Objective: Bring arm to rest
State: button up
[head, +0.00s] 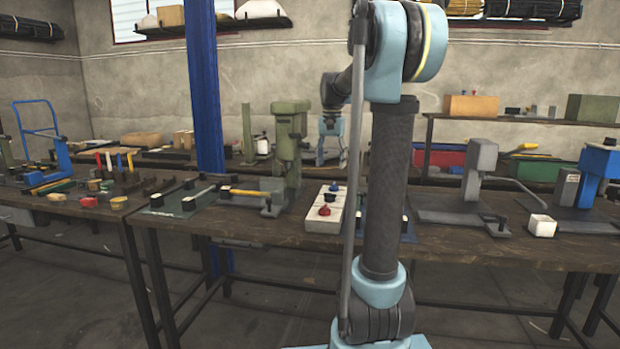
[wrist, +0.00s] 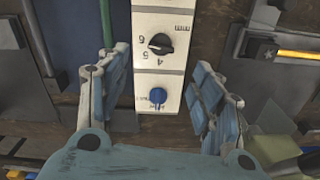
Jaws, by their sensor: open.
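My gripper (head: 331,152) hangs at the end of my arm in the head view, above the far side of the workbench. In the wrist view my gripper (wrist: 160,78) has its two blue-grey fingers spread wide, with nothing between them in its grasp. Beyond the fingers lies a white control box (head: 322,222), which also shows in the wrist view (wrist: 147,78). It carries a black numbered dial (wrist: 160,43) and a blue knob (wrist: 158,96); a red button (head: 324,211) shows in the head view. No contact between fingers and box is visible.
A green press (head: 287,150) stands left of the box, close to my gripper. A grey press (head: 478,175) and a blue press (head: 597,170) stand to the right, with a white cube (head: 542,226) between them. A blue post (head: 204,90) rises at left.

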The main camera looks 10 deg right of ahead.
jog(key=s+f+n, duration=0.1)
jog(key=s+f, duration=0.2)
jog(key=s, duration=0.3)
jog(key=s+f+n+t, duration=0.1)
jog(key=s+f, duration=0.1)
jog(key=s, duration=0.4)
jog(key=s+f+n, duration=0.1)
jog(key=s+f, duration=0.2)
jog(key=s, duration=0.4)
jog(key=s+f+n+t, duration=0.1)
jog(key=s+f+n, duration=0.1)
jog(key=s+f, duration=1.3)
jog(key=shift+f+n, duration=0.4)
jog(key=shift+f, duration=0.3)
jog(key=shift+d, duration=0.1)
